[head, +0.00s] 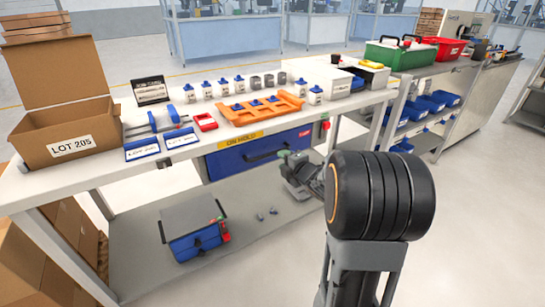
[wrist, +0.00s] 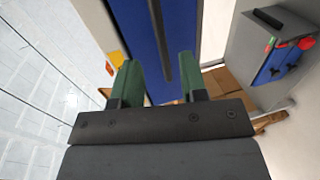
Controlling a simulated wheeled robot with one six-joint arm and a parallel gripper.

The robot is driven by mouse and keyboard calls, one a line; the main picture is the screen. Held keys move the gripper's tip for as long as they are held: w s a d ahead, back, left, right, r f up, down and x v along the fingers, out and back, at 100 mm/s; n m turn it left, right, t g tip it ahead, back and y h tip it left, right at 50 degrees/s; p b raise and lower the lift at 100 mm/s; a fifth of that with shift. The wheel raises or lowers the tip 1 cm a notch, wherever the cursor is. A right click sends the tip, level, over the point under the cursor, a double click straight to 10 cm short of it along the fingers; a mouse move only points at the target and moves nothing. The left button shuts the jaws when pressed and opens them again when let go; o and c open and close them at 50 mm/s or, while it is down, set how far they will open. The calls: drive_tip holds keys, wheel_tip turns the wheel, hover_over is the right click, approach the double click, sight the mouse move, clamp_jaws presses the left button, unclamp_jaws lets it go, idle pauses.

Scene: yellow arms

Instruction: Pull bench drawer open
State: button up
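The bench drawer (head: 235,161) is a blue front under the bench top, with a long dark handle (head: 262,156). It looks shut. My gripper (head: 288,157) is at the right part of the drawer front, near the handle's right end. In the wrist view my gripper (wrist: 160,76) has its two green fingers apart. The dark handle (wrist: 160,40) runs lengthwise up the blue drawer front (wrist: 183,30) and lines up with the gap between the fingers. I cannot tell whether the fingertips reach around it. Nothing is gripped.
The white bench top (head: 105,172) holds an open carton (head: 65,130), an orange rack (head: 262,110) and several small parts. On the lower shelf (head: 150,245) stands a grey and blue toolbox (head: 192,228). Floor at right is clear.

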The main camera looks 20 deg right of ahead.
sight(273, 153)
drive_tip(key=b+x, duration=0.1)
drive_tip(key=x, duration=0.7)
drive_tip(key=shift+d, duration=0.1)
clamp_jaws()
idle(0.4)
